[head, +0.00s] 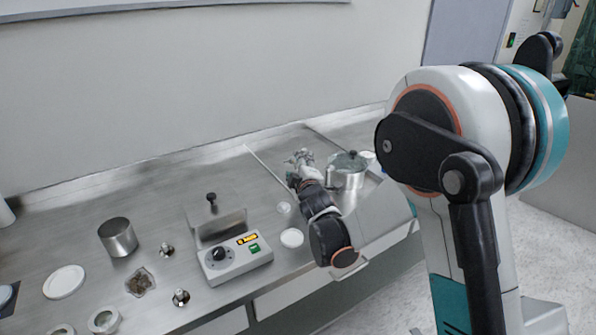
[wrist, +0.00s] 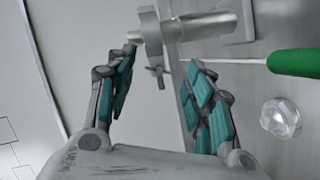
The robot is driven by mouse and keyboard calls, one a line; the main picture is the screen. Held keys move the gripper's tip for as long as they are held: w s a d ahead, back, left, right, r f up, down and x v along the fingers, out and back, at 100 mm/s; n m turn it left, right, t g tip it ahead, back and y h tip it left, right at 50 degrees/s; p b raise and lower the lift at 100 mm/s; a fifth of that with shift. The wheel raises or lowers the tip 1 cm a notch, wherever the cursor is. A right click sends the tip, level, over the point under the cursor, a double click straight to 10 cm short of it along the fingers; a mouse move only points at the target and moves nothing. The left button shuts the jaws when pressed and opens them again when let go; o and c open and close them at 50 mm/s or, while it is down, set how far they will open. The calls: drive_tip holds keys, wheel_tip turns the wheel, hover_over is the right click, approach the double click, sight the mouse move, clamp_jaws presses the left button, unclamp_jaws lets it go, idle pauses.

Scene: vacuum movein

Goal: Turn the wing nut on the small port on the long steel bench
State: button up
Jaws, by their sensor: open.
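The small port (wrist: 195,28) shows in the wrist view as a steel tube with a clamp ring (wrist: 151,32) at its end. A small metal piece at the clamp's lower side, likely the wing nut (wrist: 155,72), lies between my fingertips. My gripper (wrist: 161,60) is open, with one teal-padded finger on each side; I cannot tell whether either finger touches the clamp. In the head view my gripper (head: 301,158) is over the long steel bench (head: 205,178), left of a steel pot. There my gripper and arm largely hide the port.
The lidded steel pot (head: 346,178) stands close right of my gripper. A green-handled tool (wrist: 293,62) and a clear faceted piece (wrist: 280,117) lie near the right finger. A control box (head: 235,257), steel cup (head: 118,237) and white disc (head: 64,282) stand farther left.

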drive_tip(key=shift+w, duration=0.15)
drive_tip(key=shift+c, duration=0.5)
drive_tip(key=c, duration=1)
drive_tip(key=shift+r+m+g+y+p, duration=0.25)
drive_tip(key=shift+m+g+p, duration=0.45)
drive_tip(key=shift+m, duration=0.5)
drive_tip(key=shift+d+m+g+y+p, duration=0.1)
drive_tip(key=shift+m+g+y+p, duration=0.2)
drive_tip(key=shift+m, duration=0.3)
drive_tip(key=shift+f, duration=0.1)
